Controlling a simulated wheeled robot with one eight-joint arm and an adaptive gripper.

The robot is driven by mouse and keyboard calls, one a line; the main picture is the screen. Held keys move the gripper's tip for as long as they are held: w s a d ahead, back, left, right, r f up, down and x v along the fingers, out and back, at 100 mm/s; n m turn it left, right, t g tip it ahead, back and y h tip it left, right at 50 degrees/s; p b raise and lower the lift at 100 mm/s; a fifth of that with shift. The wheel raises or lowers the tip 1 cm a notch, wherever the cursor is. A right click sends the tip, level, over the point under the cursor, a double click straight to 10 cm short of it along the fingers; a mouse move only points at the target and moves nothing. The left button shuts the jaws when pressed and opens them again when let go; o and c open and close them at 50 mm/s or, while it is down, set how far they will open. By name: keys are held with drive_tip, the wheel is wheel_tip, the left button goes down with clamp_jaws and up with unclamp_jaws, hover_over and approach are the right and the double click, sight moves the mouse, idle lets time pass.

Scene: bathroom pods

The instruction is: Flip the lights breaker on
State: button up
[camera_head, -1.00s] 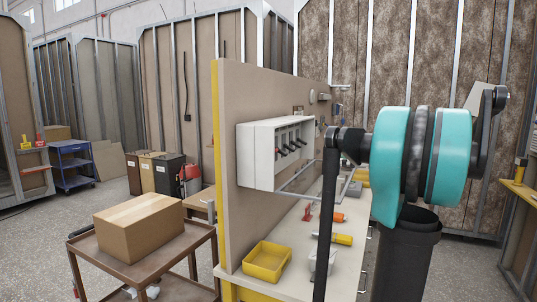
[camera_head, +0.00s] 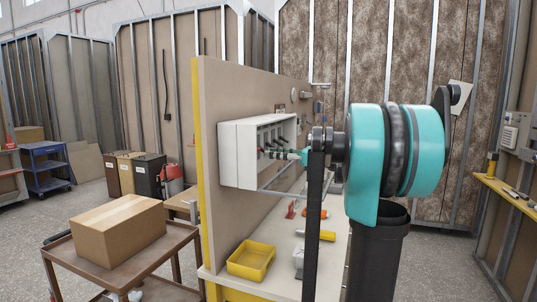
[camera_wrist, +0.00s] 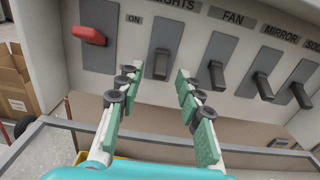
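The white breaker box (camera_head: 236,155) is mounted on the wooden panel, and its row of switches fills the top of the wrist view. The lights breaker (camera_wrist: 161,64) is a dark lever on a grey plate, pointing down, below a partly cut-off label ending in "GHTS". My gripper (camera_wrist: 156,76) is open, with one fingertip on each side of this lever; I cannot tell whether either touches it. In the head view my gripper (camera_head: 296,154) is at the box front, partly hidden by my arm. The fan breaker (camera_wrist: 217,74) is just right of the right finger.
A red switch (camera_wrist: 88,35) is left of the lights breaker; the mirror (camera_wrist: 262,86) and another lever (camera_wrist: 301,94) are to the right. A metal rail (camera_wrist: 50,122) runs below the box. A yellow bin (camera_head: 251,259) sits on the counter below.

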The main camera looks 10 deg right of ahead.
drive_tip(key=shift+x, duration=1.3)
drive_tip(key=shift+c, duration=0.3)
clamp_jaws()
